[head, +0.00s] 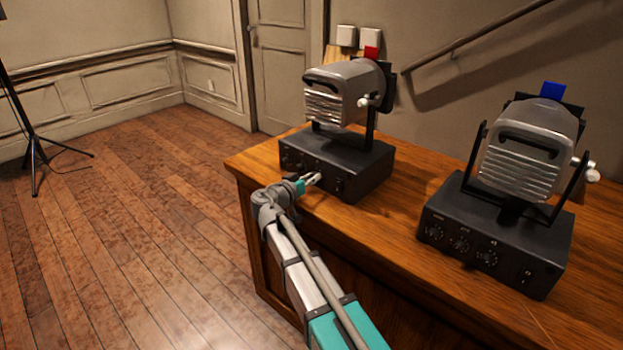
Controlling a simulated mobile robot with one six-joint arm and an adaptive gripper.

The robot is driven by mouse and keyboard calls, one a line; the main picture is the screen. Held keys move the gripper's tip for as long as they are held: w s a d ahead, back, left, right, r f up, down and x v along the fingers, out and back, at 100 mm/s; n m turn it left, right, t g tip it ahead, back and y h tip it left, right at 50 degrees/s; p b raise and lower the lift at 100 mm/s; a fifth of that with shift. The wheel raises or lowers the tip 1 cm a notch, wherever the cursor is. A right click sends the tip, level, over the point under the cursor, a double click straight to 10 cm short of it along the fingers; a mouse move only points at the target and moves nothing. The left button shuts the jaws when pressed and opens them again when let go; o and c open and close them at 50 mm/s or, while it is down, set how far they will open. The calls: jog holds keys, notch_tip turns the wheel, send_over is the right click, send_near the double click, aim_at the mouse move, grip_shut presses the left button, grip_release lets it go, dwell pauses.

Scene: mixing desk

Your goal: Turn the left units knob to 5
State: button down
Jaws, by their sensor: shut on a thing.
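The left lamp (340,92) has a red tab on top and sits on a black control box (350,160) with small dark knobs along its front. My gripper (316,179) reaches the front of this box from below and is shut on a knob toward the right of the row, which looks like the left units knob. The fingers cover most of that knob, so its pointer and setting cannot be read. Other knobs (287,159) show to the left of my gripper, too small to read.
A second lamp (522,148) with a blue tab stands on its own black box (495,240) with several knobs to the right. Both boxes stand on a wooden desk (395,225). Bare desk lies between them. A tripod stand (34,150) is on the floor at far left.

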jog(key=shift+d, duration=0.1)
jog(key=shift+c, duration=2.4)
grip_release()
jog(key=shift+n, duration=0.4)
